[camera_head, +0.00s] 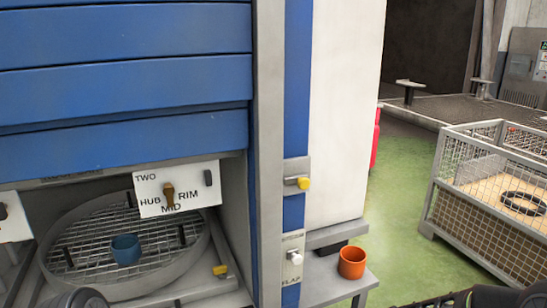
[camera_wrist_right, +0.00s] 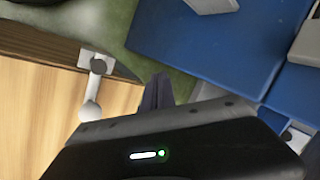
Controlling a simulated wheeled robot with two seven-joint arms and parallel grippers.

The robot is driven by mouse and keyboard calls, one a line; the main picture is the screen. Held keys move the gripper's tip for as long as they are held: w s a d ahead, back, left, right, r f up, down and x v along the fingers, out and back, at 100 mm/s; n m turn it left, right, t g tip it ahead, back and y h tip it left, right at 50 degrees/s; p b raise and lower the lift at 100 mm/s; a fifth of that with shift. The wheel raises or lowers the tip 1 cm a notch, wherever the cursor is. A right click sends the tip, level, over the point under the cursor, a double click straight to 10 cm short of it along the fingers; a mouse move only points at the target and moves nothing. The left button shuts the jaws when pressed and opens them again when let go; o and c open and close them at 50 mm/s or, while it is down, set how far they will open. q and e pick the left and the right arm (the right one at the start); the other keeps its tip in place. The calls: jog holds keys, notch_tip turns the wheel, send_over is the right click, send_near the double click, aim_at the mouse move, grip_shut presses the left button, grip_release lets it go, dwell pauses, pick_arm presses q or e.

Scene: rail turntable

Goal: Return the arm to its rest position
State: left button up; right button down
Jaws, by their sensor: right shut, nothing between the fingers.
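My right gripper (camera_wrist_right: 158,82) shows in the right wrist view as dark fingers, shut and empty. It is beside a wooden surface and a blue panel, touching nothing that I can make out. In the head view only dark rounded parts of my arms show at the bottom edge, at left and right. My left gripper cannot be seen.
A blue-slatted cabinet (camera_head: 130,90) fills the left. Below it a round grate (camera_head: 75,235) holds a blue cup (camera_head: 126,250). A labelled switch plate (camera_head: 150,205) hangs above. An orange cup (camera_head: 352,262) stands on a grey shelf (camera_head: 325,285). A mesh crate (camera_head: 480,215) stands right on green floor.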

jog(key=s+a+f+n+g, duration=0.1)
jog(key=s+a+f, duration=0.1)
jog(key=s+f, duration=0.3)
jog(key=s+a+f+n+g+p, duration=0.1)
jog(key=s+a+f, duration=0.2)
jog(key=s, duration=0.8)
jog(key=s+a+f+n+g, duration=0.1)
jog(key=s+a+f+n, duration=0.1)
jog(key=s+f, duration=0.4)
jog(key=s, duration=0.2)
jog(key=shift+s+a+f+p, duration=0.3)
jog(key=shift+a+p, duration=0.05)
